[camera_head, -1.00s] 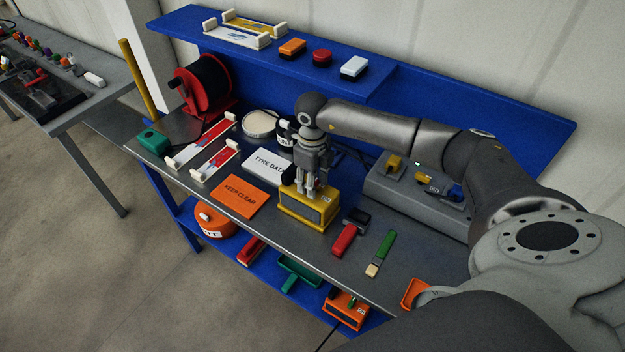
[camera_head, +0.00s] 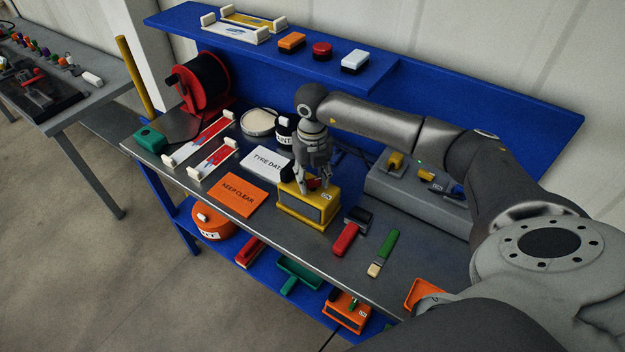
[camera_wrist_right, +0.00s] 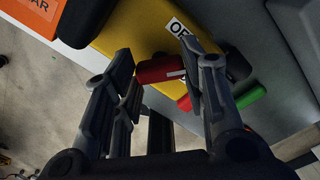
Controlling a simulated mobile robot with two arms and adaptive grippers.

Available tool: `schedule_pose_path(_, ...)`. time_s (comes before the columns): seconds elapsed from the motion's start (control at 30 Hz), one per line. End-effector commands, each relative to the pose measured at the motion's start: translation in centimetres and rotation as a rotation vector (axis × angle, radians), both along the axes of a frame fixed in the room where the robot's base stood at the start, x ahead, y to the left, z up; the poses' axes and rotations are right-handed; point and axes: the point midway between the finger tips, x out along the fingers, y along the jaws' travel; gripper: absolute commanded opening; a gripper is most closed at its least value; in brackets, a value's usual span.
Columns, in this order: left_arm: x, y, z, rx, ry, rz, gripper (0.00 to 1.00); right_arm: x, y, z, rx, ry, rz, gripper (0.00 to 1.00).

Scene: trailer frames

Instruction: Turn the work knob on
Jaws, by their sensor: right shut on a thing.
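A yellow box (camera_head: 305,207) stands on the bench's front part. A red knob (camera_head: 313,183) with a white stripe sits on its top; it also shows in the right wrist view (camera_wrist_right: 160,70). A white label starting with "O" (camera_wrist_right: 179,27) is beside the knob, partly hidden by a finger. A black part (camera_wrist_right: 85,18) sits on the box's other end. My right gripper (camera_head: 315,188) points down over the box, its fingers on either side of the red knob and shut on it; in the wrist view the fingers (camera_wrist_right: 160,85) flank it. My left gripper is not in view.
A red-handled tool (camera_head: 345,239) and a green-handled brush (camera_head: 383,253) lie right of the box. An orange KEEP CLEAR card (camera_head: 236,194) and a white card (camera_head: 267,163) lie left. A grey unit with switches (camera_head: 415,190) stands behind right. A blue shelf (camera_head: 270,45) runs above.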

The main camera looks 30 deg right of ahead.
Motion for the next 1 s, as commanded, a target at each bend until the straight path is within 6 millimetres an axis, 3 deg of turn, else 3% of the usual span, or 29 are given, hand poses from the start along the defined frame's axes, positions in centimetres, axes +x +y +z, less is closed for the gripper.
schedule_pose_path(0.6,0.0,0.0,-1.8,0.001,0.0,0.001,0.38,0.1,0.0,0.0,0.001,-0.002,-0.577,0.15)
schedule_pose_path(1.0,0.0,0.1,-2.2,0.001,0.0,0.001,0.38,0.0,0.0,0.1,0.001,-0.002,-0.841,0.15)
